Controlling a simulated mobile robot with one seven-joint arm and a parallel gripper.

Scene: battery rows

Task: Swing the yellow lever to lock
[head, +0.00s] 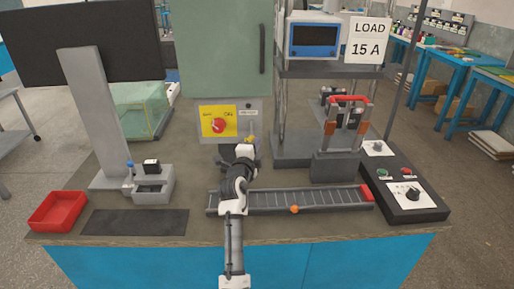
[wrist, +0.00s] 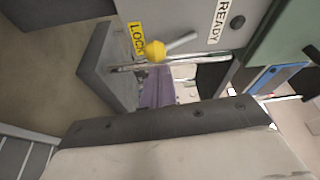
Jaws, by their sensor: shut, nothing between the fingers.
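The yellow lever knob (wrist: 155,51) sits at the end of a short grey rod in the wrist view, beside the yellow LOCK label (wrist: 137,38). The rod runs up and right from the knob, on the side toward the white READY label (wrist: 219,22). In the head view the knob (head: 251,139) shows small, just above my gripper (head: 245,150), below the grey-green cabinet. My gripper is shut and empty, close to the knob. I cannot tell whether they touch, as the fingertips are not clear in either view.
A yellow plate with a red rotary switch (head: 218,124) is just above my gripper. A grey slotted rail (head: 310,200) lies to the right of my arm, and a red-handled fixture (head: 347,125) stands behind it. A red tray (head: 58,211) is far left.

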